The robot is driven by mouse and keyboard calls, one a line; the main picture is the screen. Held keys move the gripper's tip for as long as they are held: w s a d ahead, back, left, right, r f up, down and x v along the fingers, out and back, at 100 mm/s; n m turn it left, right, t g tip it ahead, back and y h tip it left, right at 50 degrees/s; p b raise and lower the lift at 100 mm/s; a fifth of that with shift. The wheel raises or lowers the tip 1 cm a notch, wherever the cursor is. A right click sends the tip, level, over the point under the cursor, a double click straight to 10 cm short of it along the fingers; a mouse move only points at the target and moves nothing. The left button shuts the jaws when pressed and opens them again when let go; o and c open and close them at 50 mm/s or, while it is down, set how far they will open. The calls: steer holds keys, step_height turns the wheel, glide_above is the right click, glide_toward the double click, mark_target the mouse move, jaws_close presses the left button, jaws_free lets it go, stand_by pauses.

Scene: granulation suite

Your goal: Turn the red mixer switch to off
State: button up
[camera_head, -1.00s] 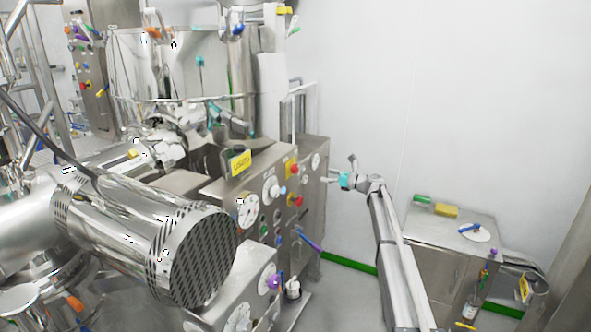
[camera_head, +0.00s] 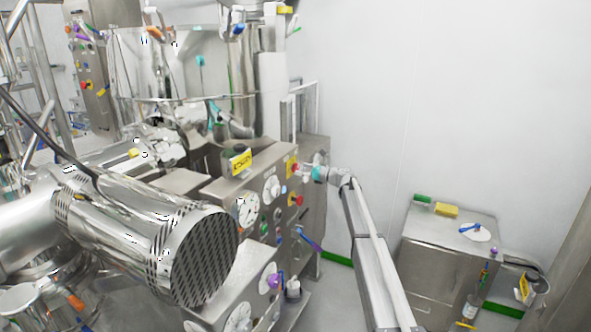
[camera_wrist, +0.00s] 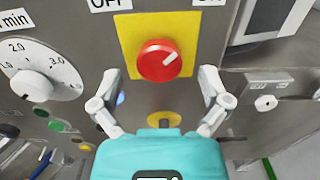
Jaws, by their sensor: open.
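The red switch (camera_wrist: 159,60) is a round knob on a yellow plate (camera_wrist: 129,38), on the steel control panel. Its white pointer line slants up and right, towards the partly cut-off ON label (camera_wrist: 209,2); the OFF label (camera_wrist: 108,4) is at upper left. In the head view the red switch (camera_head: 295,168) is near the panel's right end. My gripper (camera_wrist: 159,73) is open, with one finger on each side of the knob's lower part in the picture and apart from it. In the head view my gripper (camera_head: 317,173) is close to the panel's front.
A white dial (camera_wrist: 33,84) is left of the switch and a small white knob (camera_wrist: 265,102) is right. A second red knob (camera_head: 296,200) sits below on the panel. A large motor (camera_head: 160,235) fills the left foreground. A steel cabinet (camera_head: 440,255) stands at right.

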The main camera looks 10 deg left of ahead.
steer(key=shift+x, duration=1.3)
steer(key=shift+c, duration=0.2)
steer(key=c, duration=1.1)
